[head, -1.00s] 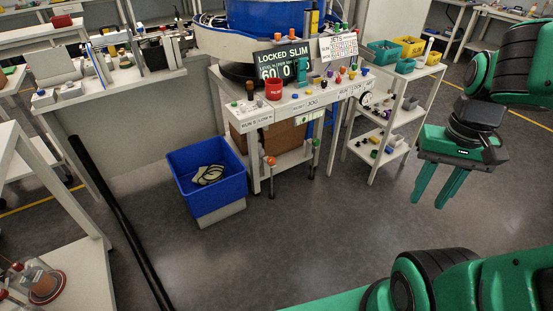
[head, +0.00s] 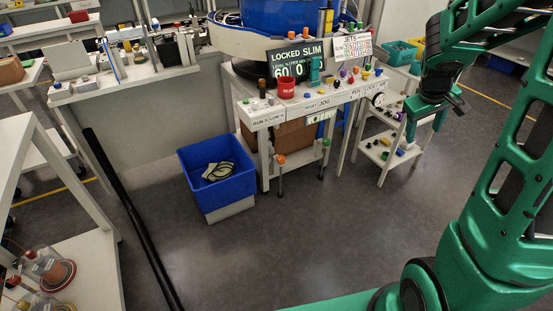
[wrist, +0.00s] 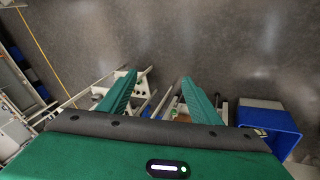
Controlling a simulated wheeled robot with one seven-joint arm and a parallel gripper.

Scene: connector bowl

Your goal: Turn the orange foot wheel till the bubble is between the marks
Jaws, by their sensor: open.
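The orange foot wheel (head: 281,160) sits on a front leg of the white machine bench (head: 262,122), below its control shelf. A second foot wheel, dark or green (head: 326,142), is on a leg to its right. A small pale plate with a green patch (head: 322,118) is under the shelf front; I cannot tell whether it is the bubble level, and no bubble or marks can be made out. My gripper (head: 424,136) is open and empty, right of the bench and in front of the shelf rack. In the wrist view its fingers (wrist: 158,77) are spread over the floor.
A blue bin (head: 217,172) with looped belts stands on the floor left of the orange wheel. A shelf rack (head: 388,155) with small parts is right of the bench. A black pole (head: 130,210) slants at the left. The floor in front is clear.

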